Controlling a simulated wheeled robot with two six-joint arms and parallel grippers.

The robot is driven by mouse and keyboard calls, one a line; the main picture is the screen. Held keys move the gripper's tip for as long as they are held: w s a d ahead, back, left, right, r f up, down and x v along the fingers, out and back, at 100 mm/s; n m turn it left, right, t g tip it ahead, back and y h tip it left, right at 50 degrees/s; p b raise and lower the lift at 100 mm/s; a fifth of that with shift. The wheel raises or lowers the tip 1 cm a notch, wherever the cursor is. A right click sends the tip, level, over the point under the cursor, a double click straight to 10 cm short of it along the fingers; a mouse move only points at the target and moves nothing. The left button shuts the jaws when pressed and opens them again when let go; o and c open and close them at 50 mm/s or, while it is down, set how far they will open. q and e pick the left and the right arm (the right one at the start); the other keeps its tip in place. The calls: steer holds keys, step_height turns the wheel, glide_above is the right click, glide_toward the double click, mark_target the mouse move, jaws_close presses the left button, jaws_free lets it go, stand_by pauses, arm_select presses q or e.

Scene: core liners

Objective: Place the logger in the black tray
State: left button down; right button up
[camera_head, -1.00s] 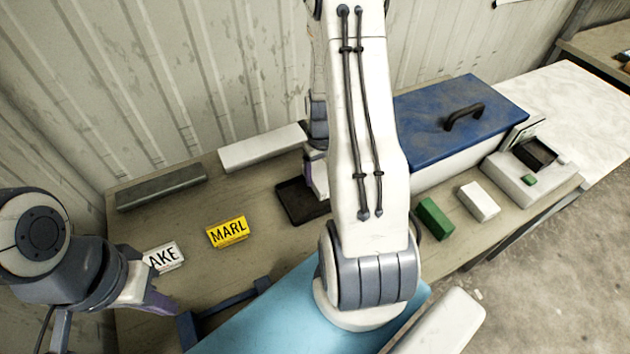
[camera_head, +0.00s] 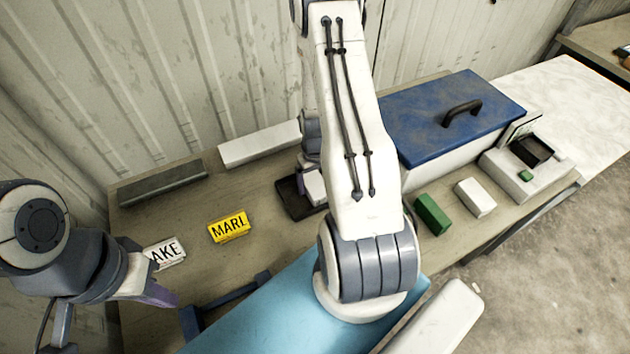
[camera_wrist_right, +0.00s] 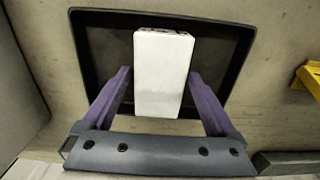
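A white box (camera_wrist_right: 162,75), which I take to be the logger, is between the two purple fingers of my right gripper (camera_wrist_right: 162,82). The fingertips meet its sides. It is over the black tray (camera_wrist_right: 105,22), inside the tray's outline; whether it touches the tray floor cannot be told. In the head view the white box (camera_head: 315,187) shows at the tray (camera_head: 290,200), partly hidden by my right arm. My left gripper (camera_head: 165,300) is low at the left, away from the tray; its fingers are not clear.
A yellow MARL block (camera_head: 228,227) and a white AKE-lettered block (camera_head: 166,253) stand left of the tray. A green block (camera_head: 433,214), a white block (camera_head: 476,198), a grey-white device (camera_head: 525,172) and a blue-lidded box (camera_head: 450,115) are at the right.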

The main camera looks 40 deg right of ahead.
steer(key=shift+r, duration=0.15)
steer(key=shift+r, duration=0.15)
steer(key=shift+w+r, duration=0.1)
steer(key=shift+r, duration=0.25)
step_height(320, 180, up, 11)
steer(key=b, duration=0.2)
steer(key=a+r+n, duration=0.2)
steer(key=a+r, duration=0.1)
steer(key=a, duration=0.5)
steer(key=a+r+n, duration=0.2)
steer(key=a+r, duration=0.2)
steer(key=a, duration=0.5)
steer(key=s+a+r+n, duration=0.2)
steer(key=s+a+n, duration=0.1)
steer(key=s+a, duration=0.4)
steer(key=s+a+r+n+y, duration=0.1)
steer(key=s+a+r+n, duration=0.1)
steer(key=s+a, duration=0.5)
steer(key=shift+s+a+r+n, duration=0.2)
steer(key=shift+s+r+n, duration=0.2)
steer(key=shift+s+r, duration=0.6)
steer(key=shift+s+f, duration=0.15)
steer(key=shift+f, duration=0.1)
